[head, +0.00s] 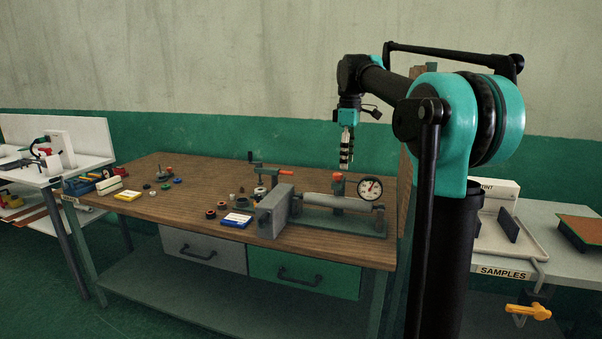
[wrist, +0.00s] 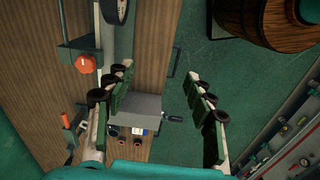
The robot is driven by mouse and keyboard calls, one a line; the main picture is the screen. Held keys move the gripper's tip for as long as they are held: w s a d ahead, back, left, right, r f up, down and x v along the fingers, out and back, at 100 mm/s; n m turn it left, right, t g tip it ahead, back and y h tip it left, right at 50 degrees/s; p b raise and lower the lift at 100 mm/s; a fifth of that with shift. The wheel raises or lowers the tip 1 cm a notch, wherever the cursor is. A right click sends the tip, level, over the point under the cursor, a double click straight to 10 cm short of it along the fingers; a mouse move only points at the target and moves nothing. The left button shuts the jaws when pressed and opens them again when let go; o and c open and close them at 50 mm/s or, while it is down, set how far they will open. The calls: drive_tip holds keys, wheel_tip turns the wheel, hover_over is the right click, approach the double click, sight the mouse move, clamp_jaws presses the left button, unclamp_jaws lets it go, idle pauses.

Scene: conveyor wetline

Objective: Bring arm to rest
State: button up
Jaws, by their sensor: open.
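My gripper (head: 346,150) hangs fingers-down from my bent arm, in the air above the right part of the wooden workbench (head: 190,220). In the wrist view my gripper (wrist: 160,100) has its two green-padded fingers wide apart with nothing between them. Below it on the bench is a grey fixture (head: 345,221) with a round dial gauge (head: 370,188) and a red knob (head: 338,178). The fingers are apart from the fixture in the head view. The red knob also shows in the wrist view (wrist: 85,64), left of the fingers.
A grey block (head: 275,211) stands at the bench's front edge. Small parts and a blue box (head: 236,220) lie left of it. A side table marked SAMPLES (head: 503,272) is at right, a white bench (head: 30,175) at left. A wooden barrel (wrist: 250,20) shows in the wrist view.

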drive_tip(key=s+d+f+m+t, duration=0.2)
drive_tip(key=s+f+m, duration=0.5)
drive_tip(key=s+f, duration=0.7)
drive_tip(key=s+d+f+m+t, duration=0.2)
drive_tip(key=s+f+m, duration=0.4)
drive_tip(key=s+f, duration=0.9)
wheel_tip(320, 180, down, 6)
drive_tip(key=shift+s+d+m, duration=0.15)
drive_tip(key=shift+d+m, duration=0.25)
drive_tip(key=shift+d, duration=0.1)
